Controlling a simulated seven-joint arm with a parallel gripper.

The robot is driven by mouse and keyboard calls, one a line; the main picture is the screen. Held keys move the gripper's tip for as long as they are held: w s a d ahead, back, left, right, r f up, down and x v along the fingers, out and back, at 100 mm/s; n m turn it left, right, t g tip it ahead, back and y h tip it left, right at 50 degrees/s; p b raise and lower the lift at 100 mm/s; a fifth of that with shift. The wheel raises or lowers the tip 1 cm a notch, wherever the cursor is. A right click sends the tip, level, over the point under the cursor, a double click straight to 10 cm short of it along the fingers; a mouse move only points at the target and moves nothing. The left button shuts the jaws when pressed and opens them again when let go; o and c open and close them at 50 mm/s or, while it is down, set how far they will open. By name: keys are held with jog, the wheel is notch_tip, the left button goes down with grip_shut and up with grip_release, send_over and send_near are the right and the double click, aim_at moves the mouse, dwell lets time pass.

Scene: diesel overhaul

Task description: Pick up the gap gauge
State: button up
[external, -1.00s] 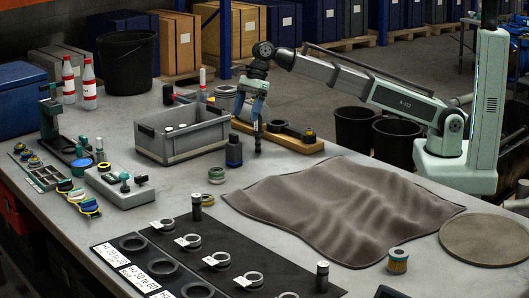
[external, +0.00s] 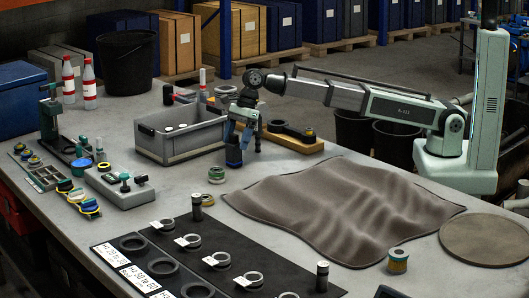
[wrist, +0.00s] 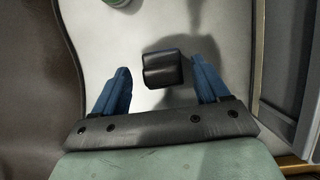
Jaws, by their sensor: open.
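A small dark blue block (external: 234,154), which may be the gap gauge, stands on the bench just right of the grey crate. It also shows in the wrist view as a dark, ridged block (wrist: 163,69). My gripper (external: 243,142) is low over it, pointing down. In the wrist view my gripper (wrist: 161,72) is open, with one blue finger on each side of the block and a gap on both sides. The fingers do not appear to touch it. In the external view the fingers partly hide the block's top.
The grey crate (external: 180,153) stands close on the left. A wooden board with a dark part (external: 292,136) lies behind to the right. A rumpled brown cloth (external: 340,208) covers the bench to the right.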

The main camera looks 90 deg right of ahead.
aim_at(232, 148)
jog(key=shift+w+x, duration=0.2)
jog(key=shift+x, duration=1.7)
jog(key=shift+r, duration=0.1)
jog(key=shift+c, duration=0.4)
jog(key=c, duration=1.2)
